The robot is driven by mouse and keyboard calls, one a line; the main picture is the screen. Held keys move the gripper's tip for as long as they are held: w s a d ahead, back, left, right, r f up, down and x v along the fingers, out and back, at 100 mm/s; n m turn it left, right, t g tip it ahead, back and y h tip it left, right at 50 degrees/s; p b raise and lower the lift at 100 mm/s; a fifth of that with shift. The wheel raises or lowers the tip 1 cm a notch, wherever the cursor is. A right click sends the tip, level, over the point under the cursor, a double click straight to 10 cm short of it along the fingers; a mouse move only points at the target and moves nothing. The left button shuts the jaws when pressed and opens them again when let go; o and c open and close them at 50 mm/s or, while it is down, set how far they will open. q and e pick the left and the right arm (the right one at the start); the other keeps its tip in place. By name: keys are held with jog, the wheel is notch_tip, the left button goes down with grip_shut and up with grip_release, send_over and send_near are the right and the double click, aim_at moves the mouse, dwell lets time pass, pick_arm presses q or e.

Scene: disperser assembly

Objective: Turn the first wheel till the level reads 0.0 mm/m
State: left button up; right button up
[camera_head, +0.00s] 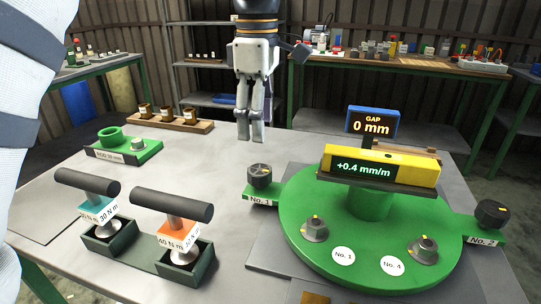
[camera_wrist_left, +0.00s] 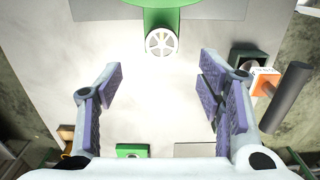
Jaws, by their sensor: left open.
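The first wheel (camera_head: 259,176), a dark knob, stands on a green tab labelled No. 1 at the left of the green round plate (camera_head: 290,215). The yellow level (camera_head: 415,170) on the plate's raised middle reads +0.4 mm/m. My left gripper (camera_head: 249,135) points down above the table, a little behind and above the wheel. In the left wrist view my gripper (camera_wrist_left: 162,88) is open and empty. The wheel (camera_wrist_left: 161,42) shows there with a pale, spoked top, beyond the fingertips and roughly centred between them. My right gripper is not in view.
A second wheel (camera_head: 491,214), No. 2, is at the plate's right. A display (camera_head: 372,122) reads GAP 0 mm. Two T-handled tools, a teal one (camera_head: 95,207) and an orange one (camera_head: 178,230), stand at the left front. A green block (camera_head: 123,149) and wooden rack (camera_head: 170,122) sit behind.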

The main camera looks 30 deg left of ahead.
aim_at(259, 170)
pick_arm(q)
notch_tip(259, 170, down, 10)
jog(key=shift+s+f, duration=0.15)
jog(key=c, duration=1.1)
